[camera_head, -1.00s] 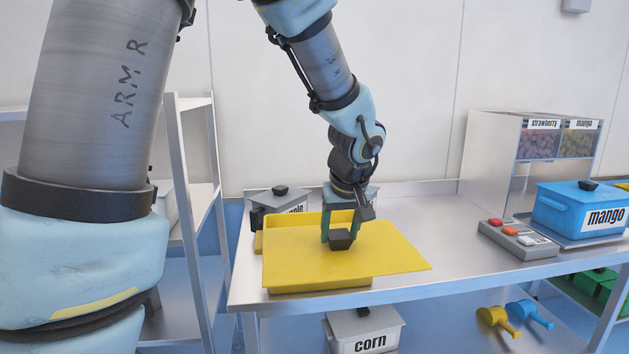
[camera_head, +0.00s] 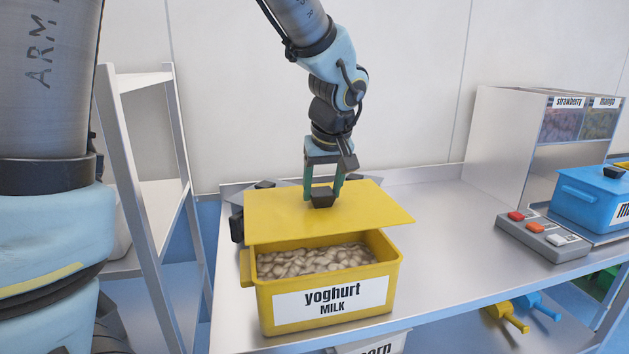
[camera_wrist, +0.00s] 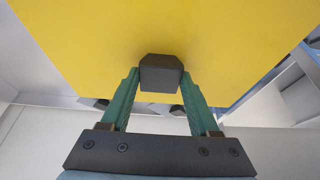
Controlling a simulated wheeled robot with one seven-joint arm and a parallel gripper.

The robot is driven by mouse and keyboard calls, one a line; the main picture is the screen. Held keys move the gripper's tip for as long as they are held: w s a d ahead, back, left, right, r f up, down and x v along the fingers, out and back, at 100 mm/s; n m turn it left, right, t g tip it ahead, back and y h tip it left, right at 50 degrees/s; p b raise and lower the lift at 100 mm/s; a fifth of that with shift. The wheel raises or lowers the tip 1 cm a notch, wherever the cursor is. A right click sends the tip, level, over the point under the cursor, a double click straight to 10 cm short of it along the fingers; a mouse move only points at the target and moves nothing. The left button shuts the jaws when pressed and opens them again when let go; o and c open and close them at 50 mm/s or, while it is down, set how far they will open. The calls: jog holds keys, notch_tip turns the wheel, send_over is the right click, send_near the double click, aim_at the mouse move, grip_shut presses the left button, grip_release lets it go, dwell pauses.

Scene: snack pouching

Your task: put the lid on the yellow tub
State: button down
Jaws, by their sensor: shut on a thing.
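The yellow tub (camera_head: 325,304) stands on the steel table, labelled yoghurt MILK. It is full of pale lumpy pieces (camera_head: 315,261). My gripper (camera_head: 323,192) is shut on the dark knob of the yellow lid (camera_head: 375,204). The lid is held above the back part of the tub and looks a little turned against it. The front of the tub's opening shows uncovered; its back edge is hidden by the lid. In the wrist view the lid (camera_wrist: 90,50) fills the top, with the knob (camera_wrist: 160,76) between the green fingers.
A grey tub behind is mostly hidden by the lid. A button box (camera_head: 543,234) and a blue mango tub (camera_head: 590,207) stand at the right, by a dispenser (camera_head: 510,135). Yellow and blue scoops hang below the table edge. The table (camera_head: 445,235) is clear right of the tub.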

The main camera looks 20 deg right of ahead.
aim_at(323, 208)
jog(key=shift+f+b, duration=2.1)
jog(key=shift+f, duration=1.15)
jog(key=shift+f+b, duration=0.95)
jog(key=shift+b, duration=0.15)
jog(key=shift+c, duration=0.2)
grip_release()
jog(key=b+v, duration=0.2)
jog(key=v, duration=0.9)
jog(key=shift+f, duration=0.1)
